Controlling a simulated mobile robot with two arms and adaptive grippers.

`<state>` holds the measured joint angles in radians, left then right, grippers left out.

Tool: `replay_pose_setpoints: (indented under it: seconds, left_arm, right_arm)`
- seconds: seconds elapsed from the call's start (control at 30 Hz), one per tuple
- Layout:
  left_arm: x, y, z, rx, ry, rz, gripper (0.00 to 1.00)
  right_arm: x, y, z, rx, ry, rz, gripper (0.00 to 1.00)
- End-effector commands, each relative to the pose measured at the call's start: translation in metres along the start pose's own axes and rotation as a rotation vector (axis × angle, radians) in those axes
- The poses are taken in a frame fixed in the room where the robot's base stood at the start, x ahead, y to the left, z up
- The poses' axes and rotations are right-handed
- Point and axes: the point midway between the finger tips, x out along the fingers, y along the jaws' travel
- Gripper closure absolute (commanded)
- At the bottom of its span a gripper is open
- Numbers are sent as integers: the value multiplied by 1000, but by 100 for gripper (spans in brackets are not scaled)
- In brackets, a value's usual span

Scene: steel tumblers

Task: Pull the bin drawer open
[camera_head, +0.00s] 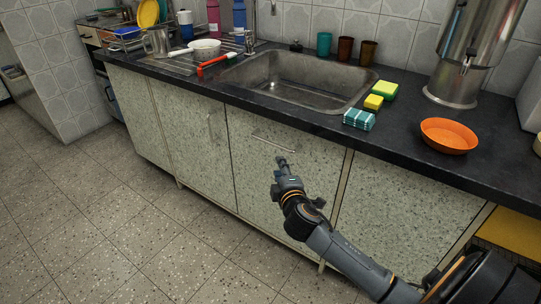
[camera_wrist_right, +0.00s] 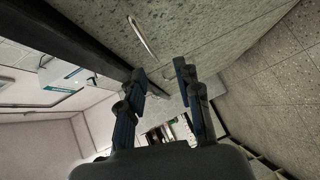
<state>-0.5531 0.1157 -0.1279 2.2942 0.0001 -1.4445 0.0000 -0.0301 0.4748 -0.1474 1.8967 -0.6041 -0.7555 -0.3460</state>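The speckled cabinet front below the sink, which I take to be the bin drawer (camera_head: 255,185), looks closed, flush with its neighbours. It has a thin horizontal metal handle (camera_head: 273,142) near its top. In the right wrist view, a pale handle bar (camera_wrist_right: 142,37) shows beyond the fingertips on a speckled panel. My right gripper (camera_head: 281,168) is in front of this cabinet front, just below the handle in the picture. In the wrist view, its two dark fingers (camera_wrist_right: 161,80) are apart with nothing between them. My left gripper is not in view.
The dark countertop (camera_head: 215,85) overhangs the fronts. It carries a sink (camera_head: 290,78), sponges (camera_head: 373,102), a folded cloth (camera_head: 359,119), an orange bowl (camera_head: 448,135) and a steel urn (camera_head: 460,75). The tiled floor (camera_head: 110,215) in front is clear.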

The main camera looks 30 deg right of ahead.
Motion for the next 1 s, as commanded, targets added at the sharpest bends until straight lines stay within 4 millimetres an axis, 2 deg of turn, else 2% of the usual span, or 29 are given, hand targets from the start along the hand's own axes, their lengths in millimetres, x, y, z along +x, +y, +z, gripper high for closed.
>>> replay_pose_setpoints:
  seconds: [0.1,0.23,0.47,0.7,0.83,1.0]
  left_arm:
    - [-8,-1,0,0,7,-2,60]
    - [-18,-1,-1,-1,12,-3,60]
    - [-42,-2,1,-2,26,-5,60]
    - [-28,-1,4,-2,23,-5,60]
    - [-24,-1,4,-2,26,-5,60]
    - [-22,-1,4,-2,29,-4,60]
  right_arm:
    - [0,13,-3,-13,4,39,66]
    - [12,18,-4,-15,4,45,66]
    - [58,19,-3,-14,3,45,66]
    - [106,20,-4,-13,3,42,66]
    - [123,20,-4,-12,4,41,66]
    - [134,21,-4,-13,5,40,66]
